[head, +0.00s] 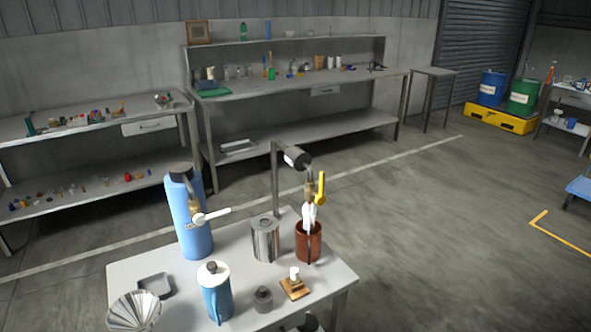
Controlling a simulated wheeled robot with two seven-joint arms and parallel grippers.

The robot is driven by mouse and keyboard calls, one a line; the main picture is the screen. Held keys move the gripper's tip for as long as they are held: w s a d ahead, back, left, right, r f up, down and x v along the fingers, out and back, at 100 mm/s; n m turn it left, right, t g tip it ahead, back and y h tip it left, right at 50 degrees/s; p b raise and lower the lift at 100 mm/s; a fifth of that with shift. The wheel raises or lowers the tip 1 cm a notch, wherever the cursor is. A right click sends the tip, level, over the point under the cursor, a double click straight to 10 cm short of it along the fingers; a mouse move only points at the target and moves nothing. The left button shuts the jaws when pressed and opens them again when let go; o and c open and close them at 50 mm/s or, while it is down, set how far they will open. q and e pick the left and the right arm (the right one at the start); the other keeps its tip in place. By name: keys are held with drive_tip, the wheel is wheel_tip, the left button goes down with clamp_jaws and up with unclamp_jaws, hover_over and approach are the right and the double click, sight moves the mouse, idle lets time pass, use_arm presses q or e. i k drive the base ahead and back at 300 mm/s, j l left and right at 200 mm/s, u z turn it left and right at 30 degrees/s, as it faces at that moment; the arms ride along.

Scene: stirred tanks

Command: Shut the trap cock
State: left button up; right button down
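Two cocks with lever handles show at the near table, and I cannot tell from any label which is the trap cock. One is a brass cock with a yellow lever (321,188) that stands upright, above a white part (309,217) in a reddish-brown pot (315,243). The other is a small brass cock (194,207) on the front of a tall blue cylinder (183,237), and its white lever (213,215) points right, nearly level. Neither of my grippers is in view, and nothing touches either lever.
The near table (335,283) also bears a steel canister (265,240), a blue jug (216,295), a grey tray (153,286), a fluted metal bowl (134,311) and a small wooden block (294,288). A post with a dark head (296,158) rises behind. Open floor lies right.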

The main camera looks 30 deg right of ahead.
sight(320, 199)
drive_tip(key=l+z, duration=0.15)
drive_tip(key=z, duration=0.25)
drive_tip(key=l+z, duration=0.15)
drive_tip(key=z, duration=0.3)
